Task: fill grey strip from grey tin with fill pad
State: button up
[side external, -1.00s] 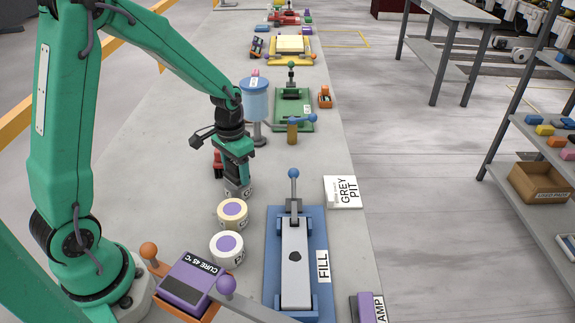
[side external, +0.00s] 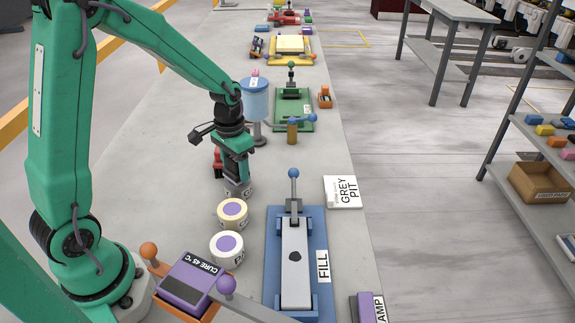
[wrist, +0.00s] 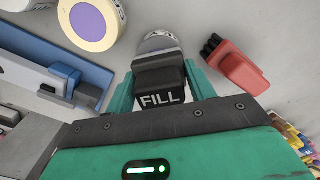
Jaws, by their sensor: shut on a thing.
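My gripper (side external: 237,176) is low over the slab, shut on the black fill pad (wrist: 160,82), whose FILL label shows in the wrist view. A round grey tin (wrist: 160,43) shows just beyond the pad, with the pad's end over or in it; I cannot tell whether they touch inside. In the side view the tin (side external: 240,193) is mostly hidden beneath my gripper. The grey strip (side external: 295,270) lies in the blue FILL fixture (side external: 272,290) to the right, with a dark pit (side external: 295,256) near its middle.
Two tins with purple tops, a cream one (side external: 232,213) and a white one (side external: 227,249), stand close in front of my gripper. A red object (wrist: 238,66) is beside it.

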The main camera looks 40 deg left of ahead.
jog(key=shift+r, duration=2.95)
jog(key=shift+r, duration=0.1)
jog(key=w+d+r, duration=0.3)
jog(key=d+r, duration=0.3)
jog(key=r, duration=0.1)
send_over(295, 271)
notch_tip(295, 271, down, 6)
jog(key=shift+f, duration=0.2)
jog(key=shift+f, duration=0.15)
jog(key=shift+f, duration=2.8)
jog(key=shift+f, duration=1.05)
